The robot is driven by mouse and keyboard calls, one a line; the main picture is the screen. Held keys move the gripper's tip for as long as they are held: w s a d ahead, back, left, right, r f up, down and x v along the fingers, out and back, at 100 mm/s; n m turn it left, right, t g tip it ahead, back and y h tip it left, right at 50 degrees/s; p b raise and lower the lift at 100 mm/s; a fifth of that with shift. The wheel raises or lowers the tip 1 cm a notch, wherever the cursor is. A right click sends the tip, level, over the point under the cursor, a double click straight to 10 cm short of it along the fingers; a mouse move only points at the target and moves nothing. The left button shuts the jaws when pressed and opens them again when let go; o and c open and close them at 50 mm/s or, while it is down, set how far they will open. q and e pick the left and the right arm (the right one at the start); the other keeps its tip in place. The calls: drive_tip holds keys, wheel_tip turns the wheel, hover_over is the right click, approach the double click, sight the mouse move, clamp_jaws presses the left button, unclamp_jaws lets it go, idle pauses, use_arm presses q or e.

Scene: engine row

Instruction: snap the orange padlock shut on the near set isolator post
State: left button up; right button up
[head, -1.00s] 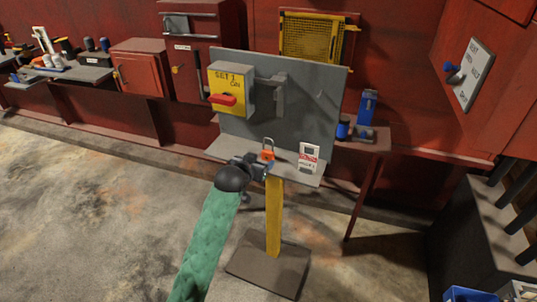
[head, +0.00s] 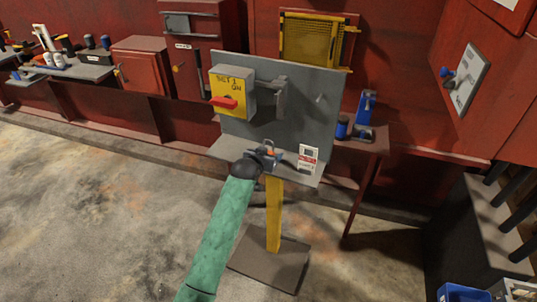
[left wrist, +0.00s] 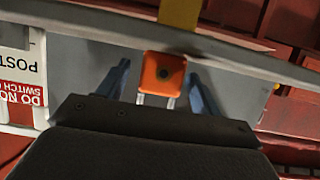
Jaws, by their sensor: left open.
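The orange padlock (head: 269,150) stands on the small grey shelf of the isolator post and is partly hidden by my left gripper (head: 268,157). In the left wrist view the padlock (left wrist: 162,76) shows its orange body and part of its metal shackle between my two open fingers (left wrist: 162,88), with a gap on each side. The post has a yellow column (head: 273,215), a grey back board (head: 305,115) and a yellow isolator box (head: 233,90) marked SET 1 ON. Its red handle (head: 225,103) lies across. My right gripper is not in view.
A white and red tag (head: 308,158) stands on the shelf, right of the padlock. A grey bracket (head: 275,97) sticks out beside the isolator box. Behind are a side table (head: 375,140) with blue items and red cabinets. The concrete floor left of the post is clear.

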sight(269, 152)
use_arm(q)
drive_tip(key=shift+w, duration=0.1)
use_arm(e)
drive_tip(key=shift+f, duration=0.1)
use_arm(q)
drive_tip(key=c, duration=1.1)
drive_tip(key=shift+c, duration=0.2)
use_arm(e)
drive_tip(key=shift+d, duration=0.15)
use_arm(q)
drive_tip(key=shift+r, duration=0.1)
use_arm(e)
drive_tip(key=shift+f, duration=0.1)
